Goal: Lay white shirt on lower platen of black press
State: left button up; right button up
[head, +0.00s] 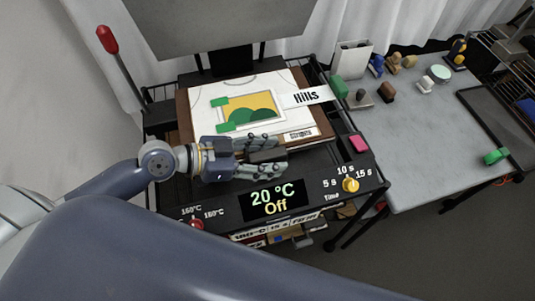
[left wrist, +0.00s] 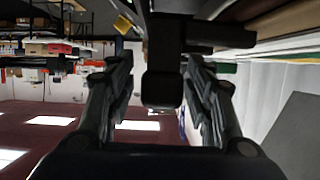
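The black press (head: 225,205) stands in the middle of the head view with its grey upper platen (head: 215,25) raised. The white shirt (head: 203,108) lies flat on the brown-edged lower platen (head: 183,118). A yellow and green hill picture (head: 252,108) with green tabs lies on the shirt. My left gripper (head: 275,156) is at the near edge of the lower platen, with its fingers apart on either side of a dark block (head: 268,156). In the left wrist view, this block (left wrist: 162,85) shows between the spread fingers. No clear grip shows. My right gripper is not in view.
A red-tipped lever (head: 107,40) rises at the left. The front panel has a display reading 20 °C Off (head: 271,200) and a yellow timer knob (head: 350,185). A grey side table (head: 430,135) at the right holds stamps and small items, with free room at its front.

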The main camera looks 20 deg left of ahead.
pick_arm(q)
jog(key=shift+f, duration=0.1)
jog(key=shift+r, duration=0.25)
notch_tip(320, 180, up, 10)
jog(key=shift+f, duration=0.15)
